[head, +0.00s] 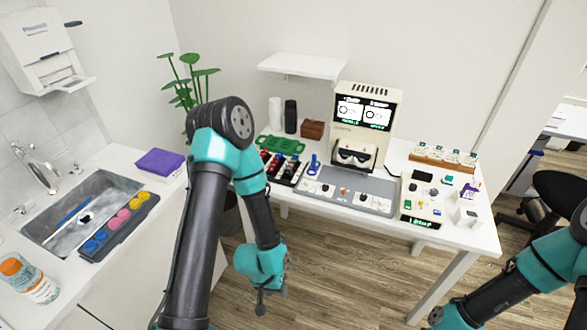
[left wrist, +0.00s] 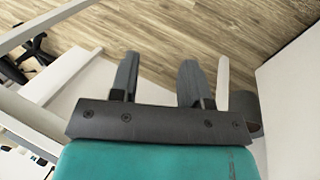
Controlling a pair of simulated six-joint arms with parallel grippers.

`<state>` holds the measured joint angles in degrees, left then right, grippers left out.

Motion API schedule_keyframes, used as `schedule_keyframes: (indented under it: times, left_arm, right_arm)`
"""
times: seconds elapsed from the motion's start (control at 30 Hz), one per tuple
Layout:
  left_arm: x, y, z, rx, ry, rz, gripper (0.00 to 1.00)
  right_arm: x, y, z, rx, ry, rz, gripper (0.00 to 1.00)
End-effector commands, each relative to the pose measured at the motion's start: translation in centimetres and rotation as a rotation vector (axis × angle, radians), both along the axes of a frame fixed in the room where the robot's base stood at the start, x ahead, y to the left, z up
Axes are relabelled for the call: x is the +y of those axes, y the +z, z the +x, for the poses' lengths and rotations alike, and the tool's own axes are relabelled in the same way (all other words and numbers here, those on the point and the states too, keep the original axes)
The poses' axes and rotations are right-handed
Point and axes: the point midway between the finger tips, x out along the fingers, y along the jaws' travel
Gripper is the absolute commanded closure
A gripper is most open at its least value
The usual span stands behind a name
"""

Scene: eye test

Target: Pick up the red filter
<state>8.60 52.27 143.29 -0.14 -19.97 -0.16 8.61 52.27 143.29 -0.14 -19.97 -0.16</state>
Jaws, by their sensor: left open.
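I cannot single out the red filter with certainty. Small red pieces (head: 268,157) show in the black tray (head: 298,175) on the white table. A small red-orange piece (head: 344,191) lies on the grey mat (head: 382,202). My left gripper (head: 272,299) hangs over the floor in front of the table, open and empty, away from these pieces.
A sink counter at left holds a dark strip of coloured discs (head: 118,224), a purple-topped box (head: 160,162) and a bottle (head: 28,278). A beige machine with a screen (head: 364,112) stands at the table's back. A wooden rack (head: 443,158) is right.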

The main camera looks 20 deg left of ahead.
Motion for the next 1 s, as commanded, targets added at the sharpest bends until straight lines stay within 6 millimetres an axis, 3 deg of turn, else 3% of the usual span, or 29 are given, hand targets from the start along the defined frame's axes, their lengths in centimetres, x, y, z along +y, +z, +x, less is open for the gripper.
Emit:
schedule_keyframes:
  times: [0.4,0.7,1.0]
  left_arm:
    - [0.0,0.0,0.0,0.0,0.0,0.0,0.57]
    - [0.0,0.0,0.0,0.0,0.0,0.0,0.84]
    - [0.04,0.05,0.65,0.005,0.012,-0.002,0.84]
  right_arm:
    - [0.0,0.0,0.0,0.0,0.0,0.0,1.0]
    - [0.0,0.0,0.0,0.0,0.0,0.0,1.0]
    - [0.0,0.0,0.0,0.0,0.0,0.0,1.0]
